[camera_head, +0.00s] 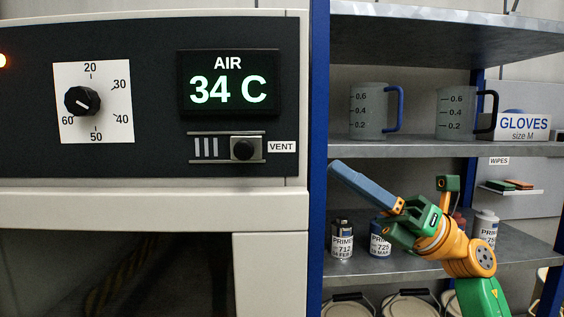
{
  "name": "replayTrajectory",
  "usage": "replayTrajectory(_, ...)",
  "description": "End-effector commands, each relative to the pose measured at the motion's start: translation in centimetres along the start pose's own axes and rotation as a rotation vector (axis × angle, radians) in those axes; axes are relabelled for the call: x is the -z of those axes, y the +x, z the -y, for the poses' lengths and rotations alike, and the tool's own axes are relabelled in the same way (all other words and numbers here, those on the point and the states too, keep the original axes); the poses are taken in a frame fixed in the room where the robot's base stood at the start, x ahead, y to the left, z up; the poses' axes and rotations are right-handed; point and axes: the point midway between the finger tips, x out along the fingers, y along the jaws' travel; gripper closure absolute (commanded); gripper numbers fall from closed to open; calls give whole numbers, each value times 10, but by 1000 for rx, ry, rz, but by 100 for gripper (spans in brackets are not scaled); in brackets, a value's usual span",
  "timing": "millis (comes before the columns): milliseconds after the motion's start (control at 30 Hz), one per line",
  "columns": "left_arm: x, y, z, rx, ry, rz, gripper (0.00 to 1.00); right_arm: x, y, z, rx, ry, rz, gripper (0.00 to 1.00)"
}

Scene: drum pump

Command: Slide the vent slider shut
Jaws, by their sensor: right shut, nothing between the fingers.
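The vent slider (243,149) is a dark square with a round black knob, set in a horizontal track on the black control panel. It sits at the right part of its track, beside the VENT label (282,147). Several pale vent slots (205,147) show uncovered at the left of the track. My right gripper (335,168) is shut and empty, its blue fingers pointing up and left. My left gripper is not in view.
The panel also holds a dial (82,101) and an AIR display (228,82) reading 34 C. A blue post (318,120) stands between the panel and grey shelves (430,148). Jugs (369,112), a gloves box (524,127) and primer tins (341,240) stand on the shelves.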

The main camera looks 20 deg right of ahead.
Motion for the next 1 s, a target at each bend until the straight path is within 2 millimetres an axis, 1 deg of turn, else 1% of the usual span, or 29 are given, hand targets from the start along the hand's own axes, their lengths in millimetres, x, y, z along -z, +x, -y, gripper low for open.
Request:
replayTrajectory(33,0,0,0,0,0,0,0,-6,-2,-25,-3,-143,-102,100)
replayTrajectory(100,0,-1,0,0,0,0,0,-7,-12,-46,18,-301,-234,100)
replayTrajectory(200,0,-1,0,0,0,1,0,-8,-28,-63,58,-439,-354,100)
replayTrajectory(300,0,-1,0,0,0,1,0,-8,-38,-70,83,-500,-412,100)
replayTrajectory(367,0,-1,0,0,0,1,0,-8,-40,-71,88,-511,-425,100)
replayTrajectory(633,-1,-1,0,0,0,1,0,-7,-40,-70,86,-509,-428,100)
replayTrajectory(767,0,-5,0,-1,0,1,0,-3,-28,-68,86,-507,-429,100)
replayTrajectory(1000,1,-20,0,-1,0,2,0,14,20,-61,82,-506,-429,100)
